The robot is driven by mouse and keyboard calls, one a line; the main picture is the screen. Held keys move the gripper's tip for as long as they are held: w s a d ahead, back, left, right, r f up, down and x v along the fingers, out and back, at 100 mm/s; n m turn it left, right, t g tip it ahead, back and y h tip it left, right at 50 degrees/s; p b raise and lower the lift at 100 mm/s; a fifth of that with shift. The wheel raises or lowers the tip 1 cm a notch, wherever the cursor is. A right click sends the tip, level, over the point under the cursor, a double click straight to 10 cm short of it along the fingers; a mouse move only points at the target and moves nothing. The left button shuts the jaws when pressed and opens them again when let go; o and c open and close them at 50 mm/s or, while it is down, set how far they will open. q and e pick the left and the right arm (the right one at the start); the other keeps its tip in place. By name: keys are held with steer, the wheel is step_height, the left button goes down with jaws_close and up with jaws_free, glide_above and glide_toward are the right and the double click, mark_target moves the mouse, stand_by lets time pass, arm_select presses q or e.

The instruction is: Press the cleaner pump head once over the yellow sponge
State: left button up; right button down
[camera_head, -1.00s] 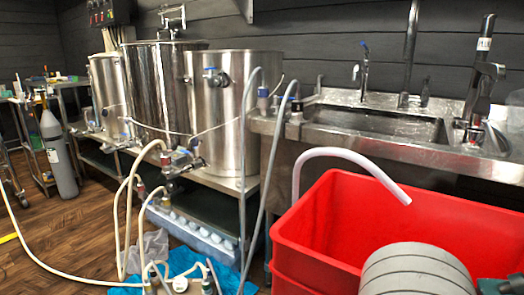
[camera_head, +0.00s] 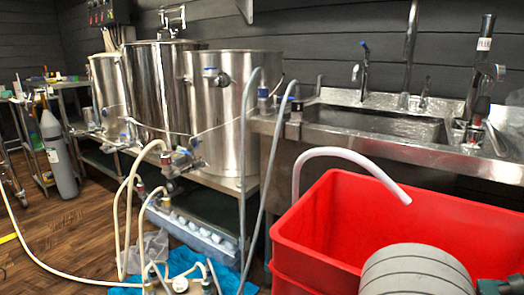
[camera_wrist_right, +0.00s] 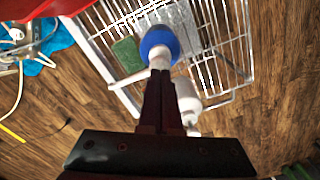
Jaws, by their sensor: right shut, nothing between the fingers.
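In the right wrist view, my right gripper (camera_wrist_right: 160,76) is shut and empty, its dark fingertips right at a white pump head (camera_wrist_right: 160,61) on a round blue top or collar (camera_wrist_right: 158,41). I cannot tell whether they touch or whether the head is pressed down. A white spout (camera_wrist_right: 128,79) sticks out to the left below the pump head. A green rectangular pad (camera_wrist_right: 127,53) lies on the wire rack left of the blue part; its visible face is green, and no yellow shows. The fingers hide part of the pump. My left gripper is in neither view.
The wire rack (camera_wrist_right: 91,47) stands above the wooden floor. A white bottle (camera_wrist_right: 188,98) stands close to the right of the fingers. In the head view, a red bin (camera_head: 330,235) fills the lower right before a steel sink (camera_head: 375,122); steel kettles (camera_head: 222,120) and hoses stand left.

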steer(key=shift+f+b, duration=0.9)
steer(key=shift+f, duration=0.85)
steer(key=shift+r, duration=0.1)
steer(key=shift+r+p, duration=1.7)
steer(key=shift+p, duration=0.55)
steer(key=shift+r, duration=0.1)
step_height(320, 180, up, 6)
steer(key=p, duration=0.7)
